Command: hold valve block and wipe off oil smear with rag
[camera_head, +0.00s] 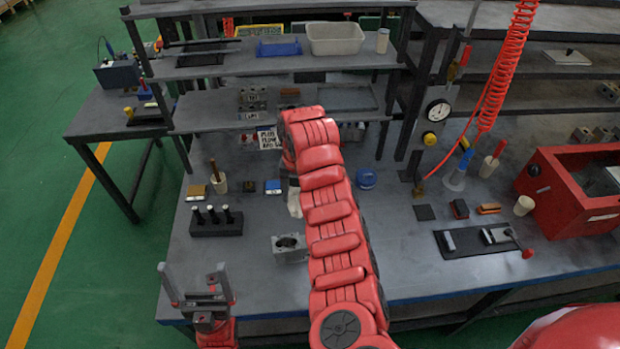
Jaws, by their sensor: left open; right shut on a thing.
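The valve block (289,248), a grey metal block with a round dark opening on top, sits on the workbench left of my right forearm. My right gripper (292,186) points down behind the block, largely hidden by my own red arm. It is shut on a pale grey-white cloth, seemingly the rag (294,205), which hangs above or at the bench. My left gripper (196,288) is open and empty at the bench's front edge, left of and nearer than the block. No oil smear can be made out on the block.
A black holder with dark pegs (216,222) stands left of the block. A red open-topped machine (580,195) and a black mat with a clamp (475,240) are at the right. The bench front left is clear.

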